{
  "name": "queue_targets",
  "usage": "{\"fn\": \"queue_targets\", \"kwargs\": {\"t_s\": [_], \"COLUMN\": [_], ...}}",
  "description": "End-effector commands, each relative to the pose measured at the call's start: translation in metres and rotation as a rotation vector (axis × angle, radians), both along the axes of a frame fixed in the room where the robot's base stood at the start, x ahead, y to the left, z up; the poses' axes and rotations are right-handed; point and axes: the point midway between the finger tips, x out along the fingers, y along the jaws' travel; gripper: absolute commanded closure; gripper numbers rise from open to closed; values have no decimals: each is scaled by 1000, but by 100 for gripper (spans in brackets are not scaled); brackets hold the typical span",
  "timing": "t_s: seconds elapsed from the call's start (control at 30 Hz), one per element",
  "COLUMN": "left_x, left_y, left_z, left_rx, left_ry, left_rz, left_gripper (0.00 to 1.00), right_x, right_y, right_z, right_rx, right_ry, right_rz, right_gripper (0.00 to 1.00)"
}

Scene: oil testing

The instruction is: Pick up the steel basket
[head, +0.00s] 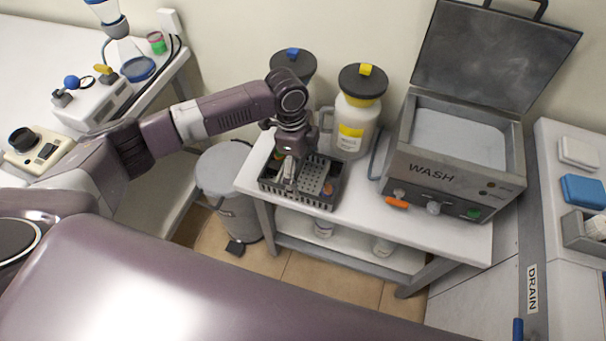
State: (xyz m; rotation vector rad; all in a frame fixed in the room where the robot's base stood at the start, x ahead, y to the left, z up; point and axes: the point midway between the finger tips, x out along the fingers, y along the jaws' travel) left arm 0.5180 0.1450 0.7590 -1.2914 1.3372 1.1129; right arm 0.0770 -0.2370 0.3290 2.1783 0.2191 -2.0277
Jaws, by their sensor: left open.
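The steel basket (298,198) stands near the left end of the white bench. It looks dark, with a slotted wall and a grey perforated inside, and a small orange item (327,188) shows in its right part. My left gripper (289,181) points down over the left part of the basket, with its fingers open. The fingers overlap the basket in the picture, and I cannot tell whether they touch it. The gripper and wrist hide part of its left and back sides. My right gripper is out of view.
A yellow-capped jug (350,135) stands close behind the basket, and a blue-capped one (292,64) is behind my wrist. The open WASH unit (455,165) stands to the right. A grey bin (228,185) is left of the bench (375,205), whose surface is bare right of the basket.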

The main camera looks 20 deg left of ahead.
Motion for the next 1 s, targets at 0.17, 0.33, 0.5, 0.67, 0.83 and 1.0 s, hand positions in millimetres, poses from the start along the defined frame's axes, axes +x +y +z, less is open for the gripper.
{"fn": "queue_targets", "kwargs": {"t_s": [0.17,0.33,0.5,0.67,0.83,1.0], "left_x": [0,0,0,0,1,1], "left_y": [-3,-4,-4,-4,-4,-4], "left_z": [-21,-24,-24,-24,-23,-19], "left_rx": [0,0,0,0,-1,-1], "left_ry": [0,-1,-1,-1,-2,-4], "left_rz": [-1,-2,-1,-1,-1,-1], "left_gripper": [0,0,8,25,26,26], "right_x": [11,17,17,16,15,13], "right_y": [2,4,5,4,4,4], "right_z": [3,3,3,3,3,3], "right_rx": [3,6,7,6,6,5], "right_ry": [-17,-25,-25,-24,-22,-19], "right_rz": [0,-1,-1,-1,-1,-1], "right_gripper": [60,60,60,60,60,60]}}
